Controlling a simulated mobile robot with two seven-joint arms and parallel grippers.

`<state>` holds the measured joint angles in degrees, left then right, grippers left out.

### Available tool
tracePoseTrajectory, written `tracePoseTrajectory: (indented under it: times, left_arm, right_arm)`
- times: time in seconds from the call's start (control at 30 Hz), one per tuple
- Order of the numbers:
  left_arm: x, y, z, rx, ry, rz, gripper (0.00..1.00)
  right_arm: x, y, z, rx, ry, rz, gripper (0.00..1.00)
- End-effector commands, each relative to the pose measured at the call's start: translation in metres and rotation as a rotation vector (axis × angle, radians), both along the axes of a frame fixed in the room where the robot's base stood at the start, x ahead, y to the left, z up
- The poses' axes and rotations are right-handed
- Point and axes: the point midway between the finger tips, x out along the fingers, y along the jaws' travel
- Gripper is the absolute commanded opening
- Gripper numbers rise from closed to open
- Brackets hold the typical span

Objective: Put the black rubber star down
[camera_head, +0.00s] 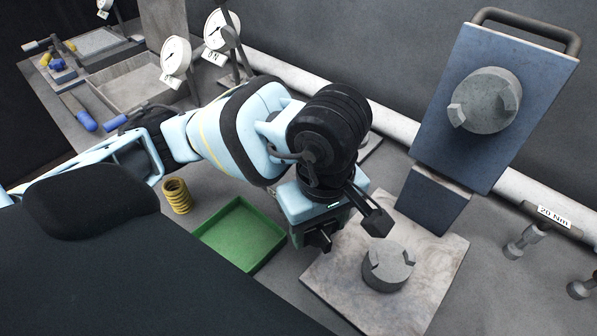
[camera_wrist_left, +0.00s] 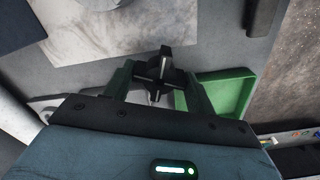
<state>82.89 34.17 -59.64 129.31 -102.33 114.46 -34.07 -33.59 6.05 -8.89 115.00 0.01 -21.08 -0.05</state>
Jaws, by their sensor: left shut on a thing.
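The black rubber star (camera_wrist_left: 156,72) is a small dark cross-shaped piece held between the fingertips of my left gripper (camera_wrist_left: 158,88) in the left wrist view. In the head view my left gripper (camera_head: 318,232) points down, with the dark star partly hidden at its fingers. It is above the bench, between the green tray (camera_head: 238,234) and the slotted grey hub (camera_head: 388,266). The tray also shows in the left wrist view (camera_wrist_left: 245,92), beside the right finger, and looks empty. The star is outside the tray's outline there. My right gripper is not in view.
The hub stands on a pale metal plate (camera_head: 430,285). Behind it rises a blue upright panel (camera_head: 520,75) with a second slotted hub (camera_head: 485,100). A yellow spring (camera_head: 177,195) stands left of the tray. Dial gauges (camera_head: 176,56) and bolts (camera_head: 525,242) stand farther off.

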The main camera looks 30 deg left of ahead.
Motion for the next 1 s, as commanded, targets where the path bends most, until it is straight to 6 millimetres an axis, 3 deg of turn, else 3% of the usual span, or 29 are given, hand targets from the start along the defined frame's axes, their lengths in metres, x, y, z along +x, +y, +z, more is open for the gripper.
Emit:
tracePoseTrajectory:
  times: [0.37,1.0]
  left_arm:
    - [0.003,-0.001,-0.002,0.001,-0.003,-0.008,0.34]
    - [0.105,0.082,-0.014,0.001,-0.003,-0.005,0.34]
  right_arm:
    - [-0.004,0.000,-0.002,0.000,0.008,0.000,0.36]
    - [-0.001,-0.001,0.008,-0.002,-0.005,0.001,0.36]
